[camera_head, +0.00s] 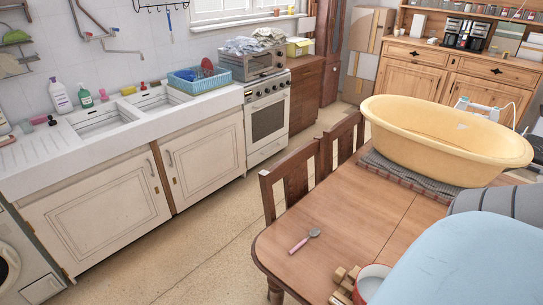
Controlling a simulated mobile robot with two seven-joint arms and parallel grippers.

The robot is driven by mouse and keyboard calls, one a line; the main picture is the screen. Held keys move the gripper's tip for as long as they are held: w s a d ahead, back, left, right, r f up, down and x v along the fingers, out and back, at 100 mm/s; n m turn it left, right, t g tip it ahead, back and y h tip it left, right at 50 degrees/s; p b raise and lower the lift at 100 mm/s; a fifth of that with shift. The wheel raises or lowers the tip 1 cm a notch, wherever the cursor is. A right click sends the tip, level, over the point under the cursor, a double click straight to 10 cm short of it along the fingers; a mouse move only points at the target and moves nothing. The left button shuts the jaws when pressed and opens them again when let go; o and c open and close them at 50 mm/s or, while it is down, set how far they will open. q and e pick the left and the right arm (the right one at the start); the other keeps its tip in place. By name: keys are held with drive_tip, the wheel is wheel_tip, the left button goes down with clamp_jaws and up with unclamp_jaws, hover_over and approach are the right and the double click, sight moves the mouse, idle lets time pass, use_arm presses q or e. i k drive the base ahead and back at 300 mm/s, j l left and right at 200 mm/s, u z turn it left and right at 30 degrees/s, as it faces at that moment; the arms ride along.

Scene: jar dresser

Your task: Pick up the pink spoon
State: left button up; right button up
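The pink spoon (303,241) lies flat near the left end of the brown wooden table (345,203). Its pink handle points toward the lower left, and its grey metal bowl is at the upper right end. Nothing covers it. Neither my left nor my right gripper is in view.
Wooden blocks (345,280) and a red-rimmed bowl (368,287) are right of and nearer than the spoon. A large yellow tub (445,142) stands on the table's far part. Chair backs (290,188) line its far-left edge. A light blue shape covers the lower right.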

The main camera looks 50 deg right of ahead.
sight(314, 232)
drive_tip(key=i+z, duration=0.3)
drive_tip(key=i+j+z, duration=0.2)
drive_tip(key=i+z, duration=0.15)
drive_tip(key=i, duration=0.15)
drive_tip(key=i+j+z, duration=0.3)
drive_tip(key=i+z, duration=0.25)
drive_tip(key=z, duration=0.25)
drive_tip(key=i+j+z, duration=0.2)
drive_tip(key=z, duration=0.25)
drive_tip(key=i+j+z, duration=0.2)
drive_tip(key=z, duration=0.3)
drive_tip(key=i+j+z, duration=0.2)
drive_tip(key=z, duration=0.25)
drive_tip(key=i+j+z, duration=0.15)
drive_tip(key=j+z, duration=0.3)
drive_tip(key=i+j+z, duration=0.1)
drive_tip(key=j+z, duration=0.2)
drive_tip(key=z, duration=0.15)
